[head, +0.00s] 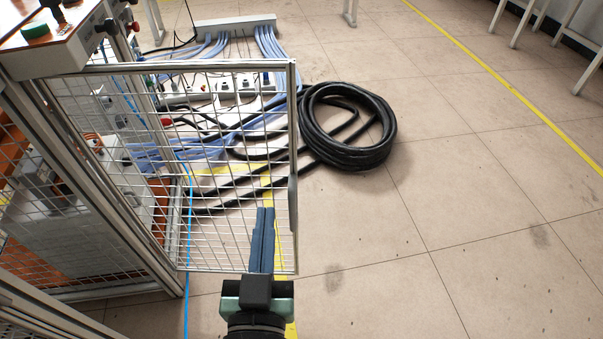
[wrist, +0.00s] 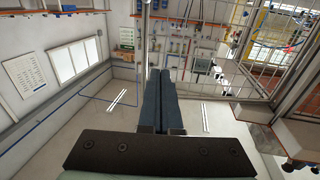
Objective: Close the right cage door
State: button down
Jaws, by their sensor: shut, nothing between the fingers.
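The right cage door (head: 297,120) is a wire-mesh panel in a light metal frame. It stands open, swung out from the cage at the left of the head view. A grey handle (head: 293,203) is on its free edge. My gripper (head: 265,210) is shut and empty, with its dark blue fingers overlapping the lower part of the door near that edge. The wrist view shows the closed fingers (wrist: 159,72) pointing toward the mesh and a vertical frame bar (wrist: 146,28). I cannot tell whether they touch the door.
The cage frame (head: 125,225) stands left, with equipment inside and a control box (head: 60,40) on top. A coiled black hose (head: 348,125) lies on the floor beyond the door, with blue cables (head: 270,45) behind. The tiled floor right of the door is clear.

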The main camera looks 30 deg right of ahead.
aim_at(280, 150)
jog(key=x, duration=0.4)
jog(key=f+x, duration=0.1)
jog(key=x, duration=0.4)
jog(key=d+f+x, duration=0.1)
jog(key=x, duration=0.3)
jog(key=shift+f, duration=0.25)
jog(key=shift+w+d, duration=0.15)
jog(key=shift+w+d, duration=0.1)
